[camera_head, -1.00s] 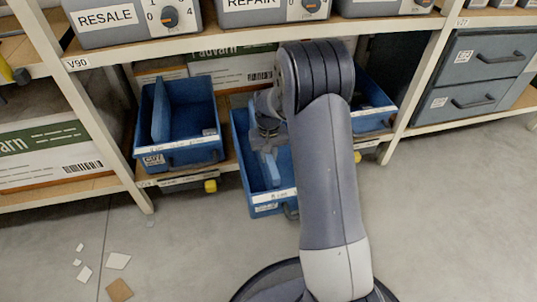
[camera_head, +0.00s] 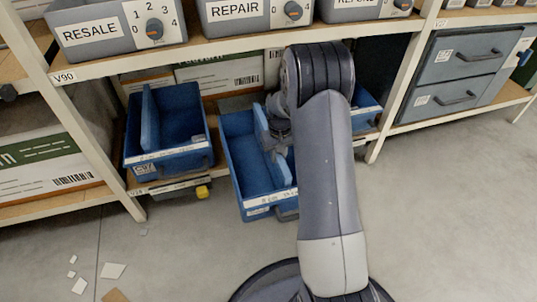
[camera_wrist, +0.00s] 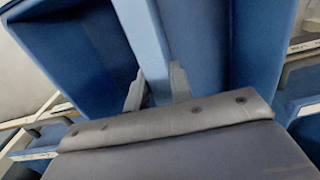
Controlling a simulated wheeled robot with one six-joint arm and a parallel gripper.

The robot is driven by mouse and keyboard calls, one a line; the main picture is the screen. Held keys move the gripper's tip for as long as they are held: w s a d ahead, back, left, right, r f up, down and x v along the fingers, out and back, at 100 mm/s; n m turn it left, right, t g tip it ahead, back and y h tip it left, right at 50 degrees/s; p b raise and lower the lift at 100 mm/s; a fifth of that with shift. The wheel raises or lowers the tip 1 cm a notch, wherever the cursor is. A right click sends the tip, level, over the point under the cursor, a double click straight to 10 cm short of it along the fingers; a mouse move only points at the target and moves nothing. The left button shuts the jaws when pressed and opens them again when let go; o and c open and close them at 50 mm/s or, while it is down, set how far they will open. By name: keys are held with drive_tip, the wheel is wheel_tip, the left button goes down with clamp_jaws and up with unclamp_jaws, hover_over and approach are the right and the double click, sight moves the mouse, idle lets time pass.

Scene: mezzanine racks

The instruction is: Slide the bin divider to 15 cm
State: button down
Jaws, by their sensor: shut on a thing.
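The middle blue bin (camera_head: 232,150) juts out from the low shelf. Its lighter blue divider (camera_head: 262,125) stands upright inside, right of the bin's middle, running front to back. My gripper (camera_head: 276,150) reaches down into the bin, shut on the divider's top edge. In the wrist view, the two fingers of my gripper (camera_wrist: 158,90) sit on either side of the divider (camera_wrist: 147,40), with bin space on both sides. A white label strip (camera_head: 268,199) runs along the bin's front; its marks are too small to read. My arm hides the bin's right side.
A second blue bin (camera_head: 180,130) with its own divider (camera_head: 150,120) stands to the left. Another blue bin (camera_head: 366,112) is partly hidden behind my arm. RESALE and REPAIR dial boxes stand on the shelf above (camera_head: 200,48). Grey floor in front is mostly clear, with scattered scraps.

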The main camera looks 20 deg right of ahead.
drive_tip(key=c, duration=1.2)
unclamp_jaws()
drive_tip(key=shift+c, duration=0.2)
wheel_tip(320, 180, up, 11)
drive_tip(key=p, duration=0.4)
drive_tip(key=shift+f, duration=0.15)
wheel_tip(320, 180, down, 11)
drive_tip(key=b, duration=0.4)
drive_tip(key=shift+a, duration=0.35)
drive_tip(key=shift+a+r, duration=0.1)
drive_tip(key=shift+r, duration=0.1)
